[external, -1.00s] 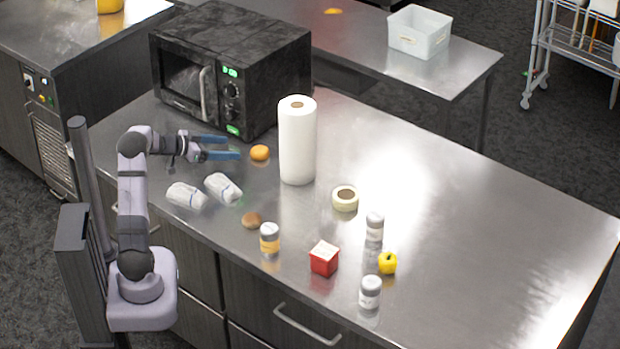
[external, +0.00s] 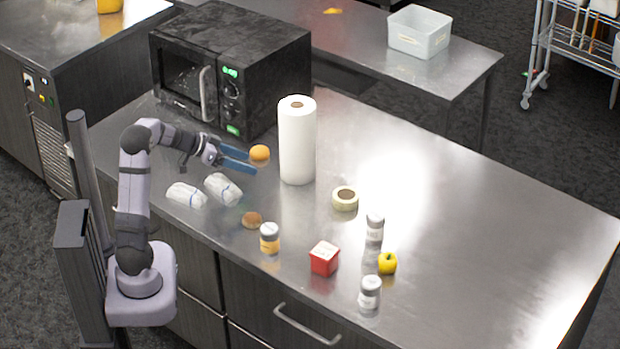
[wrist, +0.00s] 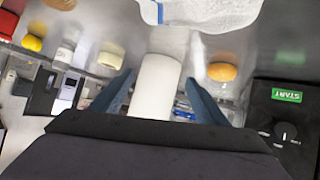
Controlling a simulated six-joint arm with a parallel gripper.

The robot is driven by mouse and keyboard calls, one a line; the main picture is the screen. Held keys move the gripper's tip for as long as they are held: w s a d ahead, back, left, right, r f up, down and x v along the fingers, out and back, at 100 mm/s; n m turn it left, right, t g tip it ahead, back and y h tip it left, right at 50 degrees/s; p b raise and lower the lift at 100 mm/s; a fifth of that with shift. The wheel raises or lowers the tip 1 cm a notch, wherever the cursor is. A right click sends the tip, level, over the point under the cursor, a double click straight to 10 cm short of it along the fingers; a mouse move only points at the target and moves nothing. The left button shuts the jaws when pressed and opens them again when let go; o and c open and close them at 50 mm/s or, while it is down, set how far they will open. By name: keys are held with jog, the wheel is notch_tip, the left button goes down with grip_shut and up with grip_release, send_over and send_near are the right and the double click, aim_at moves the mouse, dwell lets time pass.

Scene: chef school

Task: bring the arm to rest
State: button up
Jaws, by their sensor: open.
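My gripper (external: 240,160) is open and empty, with its blue fingers apart above the left part of the steel table. It points right toward the orange (external: 259,154), which is close to the fingertips in the external view. The wrist view shows both fingers (wrist: 160,100) spread, with the white paper towel roll (wrist: 157,85) seen between them farther off. The orange (wrist: 222,71) shows beyond the right finger there. I cannot tell whether a finger touches the orange.
The black microwave (external: 230,70) stands behind my gripper. Two white wrapped bundles (external: 222,189) lie in front of it. The paper towel roll (external: 297,140) stands to the right. A tape roll (external: 345,198), jars, a red box (external: 324,258) and a yellow fruit (external: 387,263) stand farther right.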

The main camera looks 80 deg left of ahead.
jog(key=w+d+r+m+g+h+p, duration=0.1)
jog(key=d+r+g+h+p, duration=0.15)
jog(key=d, duration=0.85)
jog(key=w+d+r+m+g+h+p, duration=0.1)
jog(key=d+r+g+p, duration=0.15)
jog(key=d, duration=0.95)
jog(key=s+d+f+g+y+p, duration=0.1)
jog(key=s+d+f+g, duration=0.2)
jog(key=d, duration=0.7)
jog(key=s+d+f+m+g+y+p, duration=0.1)
jog(key=s+d+f+g, duration=0.2)
jog(key=s+d+f, duration=0.3)
jog(key=s+d, duration=0.2)
jog(key=d, duration=0.1)
jog(key=shift+d, duration=0.35)
